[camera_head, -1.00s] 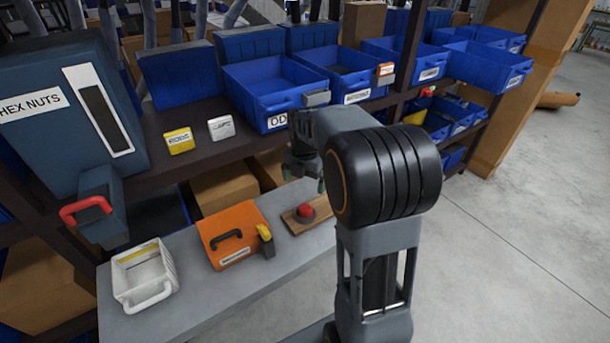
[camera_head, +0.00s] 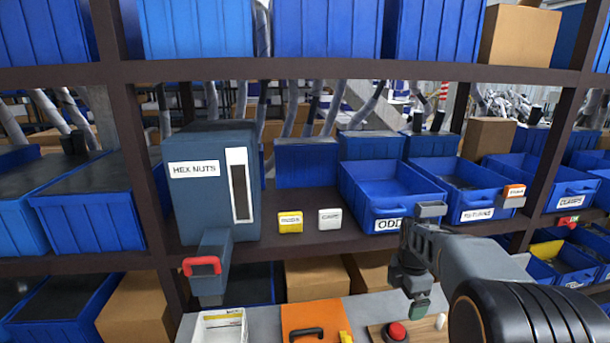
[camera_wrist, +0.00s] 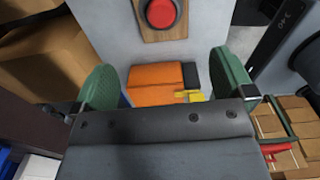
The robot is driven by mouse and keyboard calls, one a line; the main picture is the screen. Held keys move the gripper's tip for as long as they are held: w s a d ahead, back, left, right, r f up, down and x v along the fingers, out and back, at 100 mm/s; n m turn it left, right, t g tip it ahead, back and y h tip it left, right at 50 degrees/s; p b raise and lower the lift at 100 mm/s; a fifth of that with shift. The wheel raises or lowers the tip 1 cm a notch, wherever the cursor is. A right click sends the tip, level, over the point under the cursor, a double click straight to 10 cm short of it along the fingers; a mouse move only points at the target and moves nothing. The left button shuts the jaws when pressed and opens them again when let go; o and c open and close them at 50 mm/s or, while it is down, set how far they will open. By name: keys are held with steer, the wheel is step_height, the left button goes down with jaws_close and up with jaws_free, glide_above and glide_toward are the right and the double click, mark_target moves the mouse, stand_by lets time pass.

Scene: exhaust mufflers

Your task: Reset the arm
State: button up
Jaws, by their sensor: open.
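My arm reaches in from the lower right in the head view. My gripper (camera_head: 418,308) points down above the grey bench, near the red button (camera_head: 396,331). In the wrist view my gripper (camera_wrist: 172,88) shows two green-padded fingers spread wide apart with nothing held between them. Beyond them, apart from the fingers, are the orange case (camera_wrist: 155,84) with its yellow latch and the red button (camera_wrist: 161,12) on its wooden base.
The HEX NUTS dispenser (camera_head: 212,190) with a red handle stands on the left of the shelf. Blue bins (camera_head: 385,190) line the shelf behind my arm. A white bin (camera_head: 218,328) and the orange case (camera_head: 312,318) sit on the bench. Yellow and white small boxes (camera_head: 290,222) stand mid-shelf.

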steer(key=s+a+r+m+t+p, duration=0.1)
steer(key=s+a+m, duration=0.3)
steer(key=s+m, duration=0.4)
steer(key=s+a+r+m+t+p, duration=0.2)
steer(key=s+a+r+m, duration=0.2)
steer(key=s+m, duration=0.4)
steer(key=a+m, duration=0.1)
steer(key=m, duration=0.2)
steer(key=shift+a+m, duration=0.25)
steer(key=shift+m, duration=0.05)
